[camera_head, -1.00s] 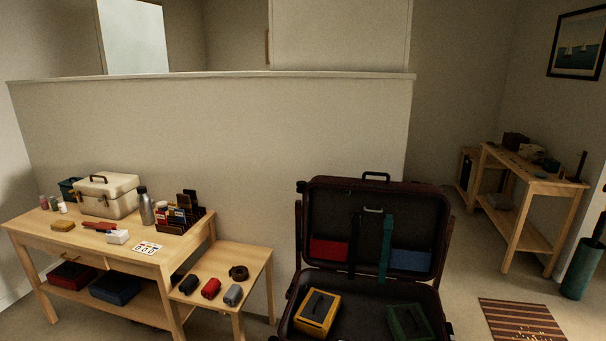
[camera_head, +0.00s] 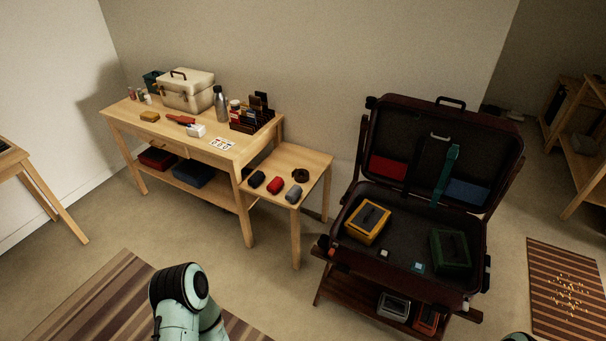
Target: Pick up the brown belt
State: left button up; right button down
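A dark brown coil, which looks like the rolled belt (camera_head: 300,175), lies on the small low wooden table (camera_head: 311,158), at its right side. In front and to the left of it on the same table lie three rolled items: a dark one (camera_head: 256,179), a red one (camera_head: 274,185) and a grey one (camera_head: 293,195). A pale green and black part of my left arm shows at the bottom, well in front of the table. A small piece of my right arm shows at the bottom right edge. Neither gripper is in view.
An open suitcase (camera_head: 400,270) on a wooden rack stands right of the small table, holding a yellow case (camera_head: 368,221) and a green case (camera_head: 450,251). A longer table at left bears a cream box (camera_head: 187,92) and a bottle (camera_head: 220,103). Floor in front is clear.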

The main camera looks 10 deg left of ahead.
aim_at(297, 172)
jog(key=i+j+u, duration=0.2)
jog(key=i+j, duration=0.5)
jog(key=j, duration=0.15)
